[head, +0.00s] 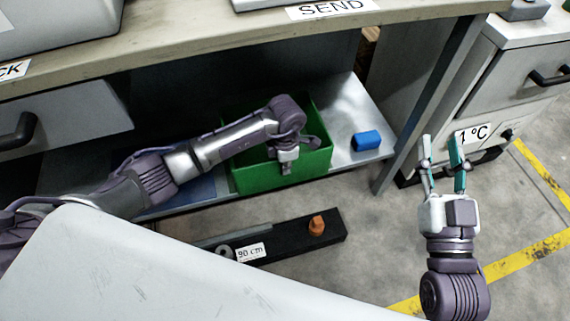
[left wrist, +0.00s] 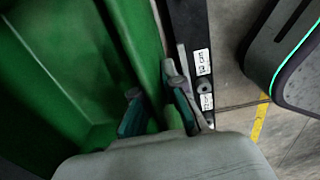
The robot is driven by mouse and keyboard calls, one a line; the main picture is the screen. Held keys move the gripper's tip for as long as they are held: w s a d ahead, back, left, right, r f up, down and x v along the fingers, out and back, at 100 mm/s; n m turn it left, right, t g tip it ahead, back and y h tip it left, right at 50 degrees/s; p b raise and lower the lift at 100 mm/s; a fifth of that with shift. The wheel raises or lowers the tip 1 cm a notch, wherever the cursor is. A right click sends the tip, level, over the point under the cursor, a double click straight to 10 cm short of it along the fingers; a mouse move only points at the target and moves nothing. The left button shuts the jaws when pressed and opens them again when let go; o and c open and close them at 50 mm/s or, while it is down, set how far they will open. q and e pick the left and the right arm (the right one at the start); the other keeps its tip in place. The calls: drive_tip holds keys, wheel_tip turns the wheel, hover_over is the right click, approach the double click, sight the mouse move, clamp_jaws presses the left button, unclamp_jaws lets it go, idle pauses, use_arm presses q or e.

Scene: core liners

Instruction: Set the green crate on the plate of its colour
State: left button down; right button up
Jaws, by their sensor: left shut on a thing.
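The green crate (head: 262,179) sits upright on the grey shelf under the bench; its inside and near wall also fill the left of the left wrist view (left wrist: 60,75). My left gripper (head: 287,168) reaches in from the left and is shut on the crate's near wall. In the left wrist view its two fingertips (left wrist: 155,95) lie on either side of that wall. My right gripper (head: 442,155) is open and empty, pointing up over the floor at the right. I see no green plate; the surface under the crate is hidden.
A blue flat patch (head: 199,190), perhaps a plate, lies left of the crate. A blue block (head: 366,140) lies on the shelf (head: 350,105) to the right. A bench top (head: 200,38) overhangs the crate. A black bar (head: 290,238) with an orange piece (head: 317,225) lies in front.

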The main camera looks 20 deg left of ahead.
use_arm(q)
drive_tip(key=shift+w, duration=0.1)
use_arm(e)
drive_tip(key=shift+r, duration=0.1)
use_arm(q)
drive_tip(key=c, duration=1.2)
unclamp_jaws()
drive_tip(key=shift+r, duration=0.1)
drive_tip(key=shift+r+p, duration=1.35)
drive_tip(key=shift+r, duration=0.2)
drive_tip(key=shift+r+p, duration=0.3)
drive_tip(key=shift+r, duration=0.05)
use_arm(e)
wheel_tip(320, 180, down, 13)
drive_tip(key=s+d+g+h, duration=0.2)
drive_tip(key=s+g, duration=0.1)
drive_tip(key=g, duration=0.5)
drive_tip(key=shift+d+g+h, duration=0.3)
drive_tip(key=shift+d+h, duration=0.05)
drive_tip(key=shift+h, duration=0.05)
